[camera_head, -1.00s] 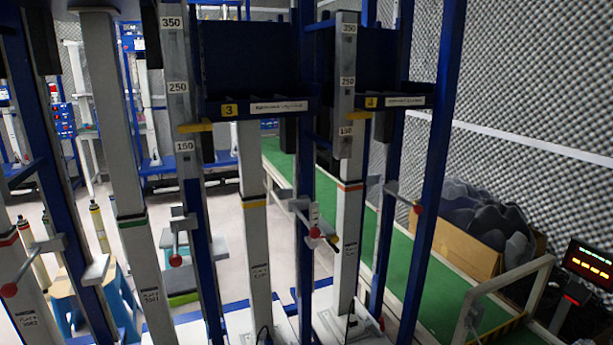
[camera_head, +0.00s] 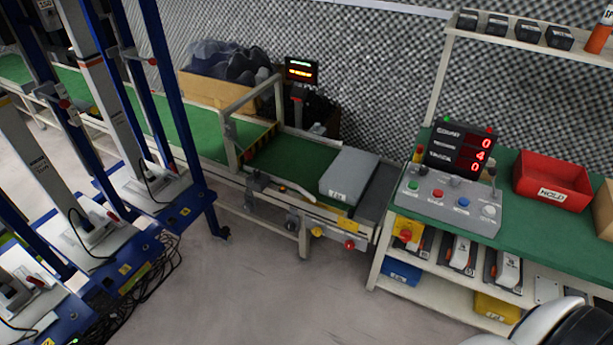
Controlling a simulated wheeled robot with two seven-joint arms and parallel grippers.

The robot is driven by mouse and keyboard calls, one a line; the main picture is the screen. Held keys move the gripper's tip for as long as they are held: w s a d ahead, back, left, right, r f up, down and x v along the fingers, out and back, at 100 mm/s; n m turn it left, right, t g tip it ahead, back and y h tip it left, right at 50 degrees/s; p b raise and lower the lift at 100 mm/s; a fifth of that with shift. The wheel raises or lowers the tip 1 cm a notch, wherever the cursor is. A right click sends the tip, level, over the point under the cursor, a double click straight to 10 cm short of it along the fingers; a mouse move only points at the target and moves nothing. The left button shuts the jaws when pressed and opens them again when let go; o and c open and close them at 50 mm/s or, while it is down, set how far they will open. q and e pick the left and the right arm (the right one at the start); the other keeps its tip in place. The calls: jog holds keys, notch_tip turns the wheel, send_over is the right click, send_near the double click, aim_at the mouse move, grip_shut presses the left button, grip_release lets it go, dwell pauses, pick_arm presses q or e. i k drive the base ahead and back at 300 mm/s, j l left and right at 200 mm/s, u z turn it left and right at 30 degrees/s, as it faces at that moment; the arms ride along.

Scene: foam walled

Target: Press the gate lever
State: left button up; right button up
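A green-belted conveyor (camera_head: 280,158) runs along the foam wall, with a grey frame gate (camera_head: 230,135) standing across it. On its front side is a pale lever-like bar (camera_head: 292,187), with a yellow knob (camera_head: 317,232) and a red knob (camera_head: 349,244) lower down. I cannot tell for certain which of these is the gate lever. A grey block (camera_head: 349,174) lies at the conveyor's right end. Neither gripper shows. A white and black rounded part, probably of my own arm, is at the bottom right corner.
Blue and grey test stands (camera_head: 130,110) with cables at their base fill the left. A green-topped bench (camera_head: 515,220) with a button panel (camera_head: 452,200), a counter display (camera_head: 459,148) and a red HOLD bin (camera_head: 552,182) stands right. The floor (camera_head: 290,295) between is clear.

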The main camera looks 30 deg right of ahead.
aim_at(248, 155)
jog(key=k+l+z, duration=0.15)
jog(key=k, duration=0.15)
jog(key=k+l+z, duration=0.15)
jog(key=i+z, duration=0.25)
jog(key=i, duration=1.6)
